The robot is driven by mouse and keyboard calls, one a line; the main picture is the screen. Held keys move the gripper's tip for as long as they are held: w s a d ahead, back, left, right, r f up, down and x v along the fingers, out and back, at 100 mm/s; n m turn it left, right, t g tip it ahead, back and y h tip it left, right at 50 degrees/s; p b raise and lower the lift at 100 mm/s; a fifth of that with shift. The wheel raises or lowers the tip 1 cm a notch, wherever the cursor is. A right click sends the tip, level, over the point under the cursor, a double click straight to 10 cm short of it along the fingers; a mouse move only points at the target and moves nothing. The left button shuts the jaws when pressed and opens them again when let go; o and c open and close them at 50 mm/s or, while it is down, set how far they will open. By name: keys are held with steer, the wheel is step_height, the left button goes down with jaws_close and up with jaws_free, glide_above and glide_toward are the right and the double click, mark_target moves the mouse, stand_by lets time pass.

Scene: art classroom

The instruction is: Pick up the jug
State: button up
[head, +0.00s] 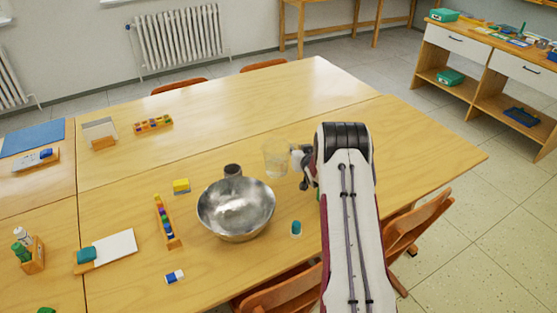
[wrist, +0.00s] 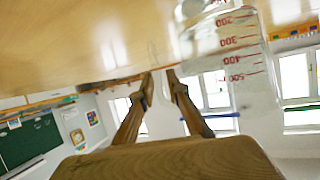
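The jug (head: 276,158) is a clear, see-through vessel standing on the wooden table, just behind and right of the metal bowl. In the wrist view the jug (wrist: 235,50) fills the upper right, with red volume marks. My gripper (head: 300,162) is low at the jug's right side in the head view, partly hidden by my arm. In the wrist view my gripper (wrist: 161,82) shows two fingers with a narrow gap between their tips, left of the jug's body. A pale shape shows in the gap; I cannot tell whether it is the jug's handle. No grip is visible.
A metal bowl (head: 236,212) and a dark cup (head: 232,171) stand left of the jug. A small teal item (head: 296,228) lies in front. The table behind the jug is clear.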

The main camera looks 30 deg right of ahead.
stand_by(0.3)
jaws_close()
steer(key=shift+r, duration=0.1)
steer(key=shift+r, duration=0.3)
steer(key=shift+r, duration=4.55)
steer(key=shift+r, duration=0.15)
